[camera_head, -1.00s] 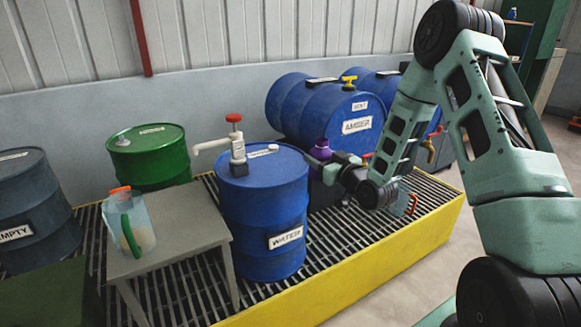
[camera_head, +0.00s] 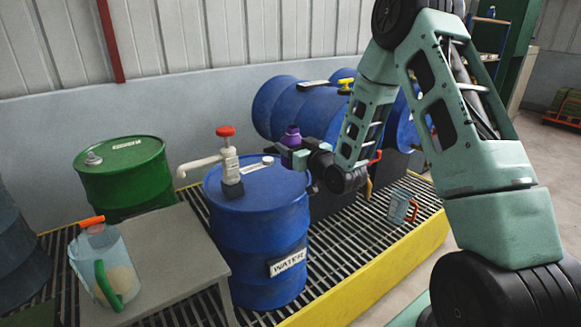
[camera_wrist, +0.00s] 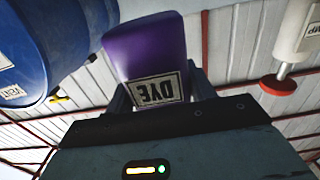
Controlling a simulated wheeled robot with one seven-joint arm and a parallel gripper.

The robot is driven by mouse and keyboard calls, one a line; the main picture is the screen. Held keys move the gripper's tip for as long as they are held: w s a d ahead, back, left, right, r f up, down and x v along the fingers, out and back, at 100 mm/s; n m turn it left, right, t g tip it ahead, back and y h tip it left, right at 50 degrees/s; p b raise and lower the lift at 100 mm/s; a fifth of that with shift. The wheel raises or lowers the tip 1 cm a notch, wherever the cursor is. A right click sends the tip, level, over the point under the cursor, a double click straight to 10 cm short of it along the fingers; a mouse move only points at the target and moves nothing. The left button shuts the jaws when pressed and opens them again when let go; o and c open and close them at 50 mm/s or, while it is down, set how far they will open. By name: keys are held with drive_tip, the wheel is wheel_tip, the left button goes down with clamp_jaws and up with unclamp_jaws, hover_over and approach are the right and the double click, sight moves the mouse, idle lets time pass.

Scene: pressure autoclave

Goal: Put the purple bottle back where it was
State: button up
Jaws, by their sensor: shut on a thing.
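The purple bottle (camera_head: 291,136) is in my gripper (camera_head: 297,160), held above the right part of the blue WATER drum's top (camera_head: 262,195). In the wrist view the purple bottle (camera_wrist: 146,48) fills the space beyond my gripper (camera_wrist: 160,95), its DYE label upside down in the picture. My gripper is shut on it. The fingers are partly hidden by the bottle in the wrist view. Whether the bottle touches the drum top cannot be told.
A pump with a red knob (camera_head: 226,131) rises from the WATER drum. Blue drums (camera_head: 305,110) lie behind. A grey table (camera_head: 175,250) holds a clear jug (camera_head: 108,265). A green drum (camera_head: 125,180) stands behind it. Another jug (camera_head: 400,207) is on the grating at right.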

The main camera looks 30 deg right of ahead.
drive_tip(key=shift+f, duration=2.7)
drive_tip(key=o, duration=1.2)
